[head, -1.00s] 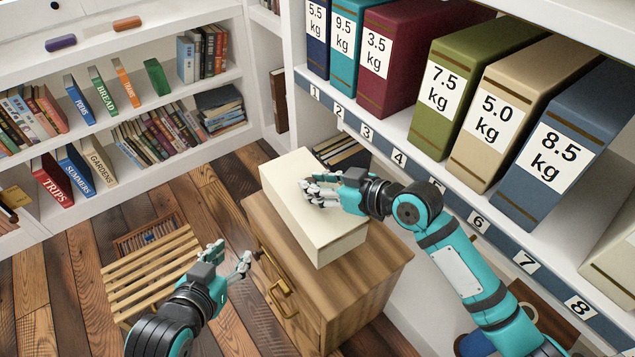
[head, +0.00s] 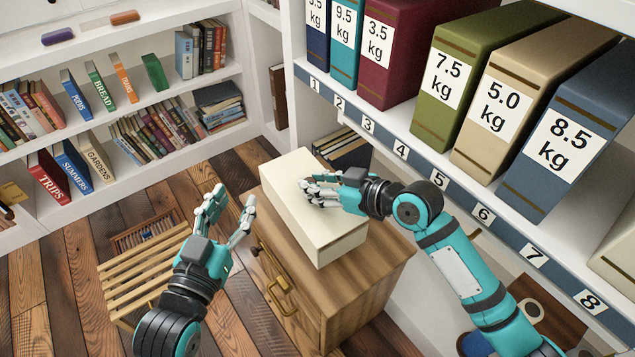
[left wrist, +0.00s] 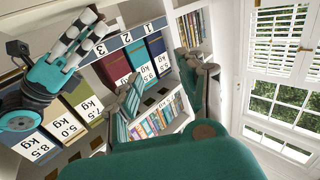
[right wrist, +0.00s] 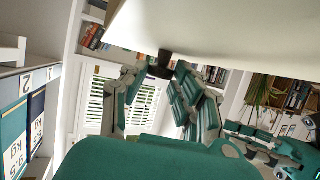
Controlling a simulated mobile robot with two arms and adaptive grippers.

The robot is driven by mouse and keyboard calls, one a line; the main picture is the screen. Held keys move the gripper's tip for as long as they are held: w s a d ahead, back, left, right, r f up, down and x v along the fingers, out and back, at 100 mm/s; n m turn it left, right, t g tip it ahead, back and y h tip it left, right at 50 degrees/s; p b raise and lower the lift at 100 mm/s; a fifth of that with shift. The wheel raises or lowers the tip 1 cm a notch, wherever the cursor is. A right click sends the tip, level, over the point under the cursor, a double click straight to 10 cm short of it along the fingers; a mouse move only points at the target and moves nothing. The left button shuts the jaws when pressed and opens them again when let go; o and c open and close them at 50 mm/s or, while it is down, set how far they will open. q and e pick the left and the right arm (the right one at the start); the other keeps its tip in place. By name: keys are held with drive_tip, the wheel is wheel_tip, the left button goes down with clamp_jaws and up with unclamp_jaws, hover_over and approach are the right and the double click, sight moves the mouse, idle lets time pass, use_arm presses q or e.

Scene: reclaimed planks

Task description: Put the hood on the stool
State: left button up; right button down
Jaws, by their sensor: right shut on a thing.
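The hood (head: 325,232) is a cream box-shaped cover sitting on top of a wooden cabinet in the head view. Its pale surface (right wrist: 220,30) fills the top of the right wrist view. My right gripper (head: 308,190) is at the hood's upper face, shut on its small dark knob (right wrist: 162,66). The stool (head: 140,275) has a slatted wooden top and stands on the floor at the left; my left arm hides its near right part. My left gripper (head: 231,205) is open and empty, raised between the stool and the hood.
The wooden cabinet (head: 335,300) with a brass handle stands under the hood. A shelf with numbered places (head: 440,180) and heavy weight-labelled binders (head: 470,75) overhangs on the right. Bookshelves (head: 110,175) line the back left.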

sight(364, 221)
drive_tip(key=shift+f+b, duration=0.7)
drive_tip(key=shift+f, duration=0.3)
drive_tip(key=shift+f+b, duration=0.4)
drive_tip(key=shift+f, duration=0.3)
use_arm(q)
drive_tip(key=s+r+t+h+b, duration=0.1)
drive_tip(key=s+r+t+h, duration=0.2)
drive_tip(key=s+r+t, duration=0.2)
drive_tip(key=shift+d+r+t, duration=0.2)
drive_tip(key=shift+r+t, duration=1.5)
drive_tip(key=shift+r, duration=1.9)
use_arm(e)
drive_tip(key=shift+f, duration=0.85)
use_arm(q)
drive_tip(key=shift+s, duration=0.1)
use_arm(e)
drive_tip(key=c, duration=0.9)
unclamp_jaws()
drive_tip(key=shift+c, duration=0.2)
drive_tip(key=v, duration=1.2)
drive_tip(key=shift+f, duration=0.1)
